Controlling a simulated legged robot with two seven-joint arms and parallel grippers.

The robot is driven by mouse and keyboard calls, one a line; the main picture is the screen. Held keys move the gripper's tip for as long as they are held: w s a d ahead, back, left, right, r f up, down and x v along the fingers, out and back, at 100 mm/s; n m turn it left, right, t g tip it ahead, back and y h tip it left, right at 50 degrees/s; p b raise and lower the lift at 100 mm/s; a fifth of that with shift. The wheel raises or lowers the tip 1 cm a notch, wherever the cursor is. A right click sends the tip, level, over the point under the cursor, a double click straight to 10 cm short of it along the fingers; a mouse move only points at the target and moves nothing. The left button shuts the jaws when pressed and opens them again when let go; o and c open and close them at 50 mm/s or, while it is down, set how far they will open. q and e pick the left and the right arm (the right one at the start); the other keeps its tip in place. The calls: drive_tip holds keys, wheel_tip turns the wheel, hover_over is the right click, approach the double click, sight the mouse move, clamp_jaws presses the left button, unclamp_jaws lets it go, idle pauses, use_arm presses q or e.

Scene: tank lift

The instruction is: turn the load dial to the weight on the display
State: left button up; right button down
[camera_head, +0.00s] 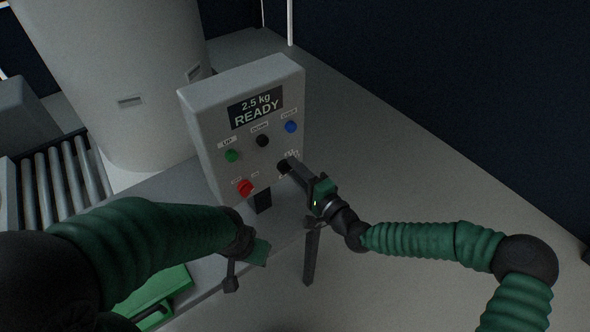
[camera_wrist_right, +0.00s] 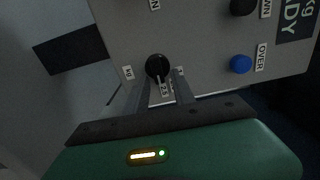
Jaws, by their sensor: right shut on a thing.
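The grey control box (camera_head: 215,140) has a display (camera_head: 255,107) reading "2.5 kg READY". The black load dial (camera_wrist_right: 158,66) sits low on its face, with small number labels around it. A light mark on the dial points towards the label that looks like 2.5. My right gripper (camera_head: 287,168) reaches the dial from the right and is shut on it; in the right wrist view its fingers (camera_wrist_right: 160,92) come up on both sides of the dial's lower part. My left gripper (camera_head: 246,268) hangs in front of the box, apart from it; its jaw state is unclear.
Green (camera_head: 231,156), black (camera_head: 262,141) and blue (camera_head: 291,127) buttons and a red knob (camera_head: 245,187) are on the same face, close to the dial. A large pale tank (camera_head: 120,60) stands behind left, beside a roller conveyor (camera_head: 55,185). A green case (camera_head: 165,295) lies lower left.

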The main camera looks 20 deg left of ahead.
drive_tip(key=shift+d+f, duration=0.15)
drive_tip(key=shift+f, duration=0.2)
drive_tip(key=c, duration=1.4)
unclamp_jaws()
drive_tip(key=shift+c, duration=0.2)
drive_tip(key=shift+r, duration=0.2)
drive_tip(key=v, duration=1.7)
drive_tip(key=shift+w+f, duration=0.1)
